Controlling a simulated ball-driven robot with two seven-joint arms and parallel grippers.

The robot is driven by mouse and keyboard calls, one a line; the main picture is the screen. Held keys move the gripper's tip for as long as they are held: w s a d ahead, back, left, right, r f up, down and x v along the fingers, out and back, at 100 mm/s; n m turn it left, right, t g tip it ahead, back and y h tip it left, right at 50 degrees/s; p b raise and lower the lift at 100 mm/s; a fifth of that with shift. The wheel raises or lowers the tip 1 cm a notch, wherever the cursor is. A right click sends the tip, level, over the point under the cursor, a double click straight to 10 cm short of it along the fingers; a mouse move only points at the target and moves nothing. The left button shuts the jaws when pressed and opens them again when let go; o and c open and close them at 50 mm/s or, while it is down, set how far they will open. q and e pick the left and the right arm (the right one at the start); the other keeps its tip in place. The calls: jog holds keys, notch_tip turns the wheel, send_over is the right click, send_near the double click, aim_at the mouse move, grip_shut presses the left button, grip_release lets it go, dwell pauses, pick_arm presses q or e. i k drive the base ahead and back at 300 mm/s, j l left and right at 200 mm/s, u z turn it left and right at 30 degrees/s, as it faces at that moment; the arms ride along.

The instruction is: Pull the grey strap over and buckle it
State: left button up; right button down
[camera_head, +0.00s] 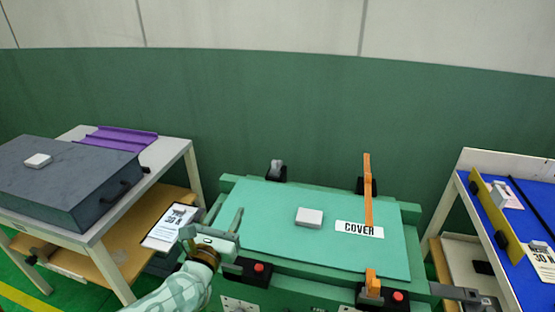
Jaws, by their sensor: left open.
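A grey piece (276,168), apparently the grey strap, stands bunched in a black mount at the back left edge of the teal cover board (270,238). A black buckle with a red button (258,267) sits at the front left edge, with no strap visible in it. An orange strap (368,195) rises at the back right and runs towards the "COVER" label (359,229). An orange piece (372,279) stands at the front right buckle. My left gripper (212,219) is open and empty at the board's left front corner, left of the front left buckle. My right gripper cannot be made out.
A white block (309,217) lies on the cover board. A second red-button buckle (397,296) sits at the front right. At left stands a table with a dark grey case (65,180) and a purple tray (118,139). A blue-topped bench (535,205) stands at right.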

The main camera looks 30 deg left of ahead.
aim_at(275, 172)
jog(key=i+j, duration=0.15)
jog(key=i, duration=0.3)
jog(key=i+j, duration=0.15)
jog(key=i, duration=0.25)
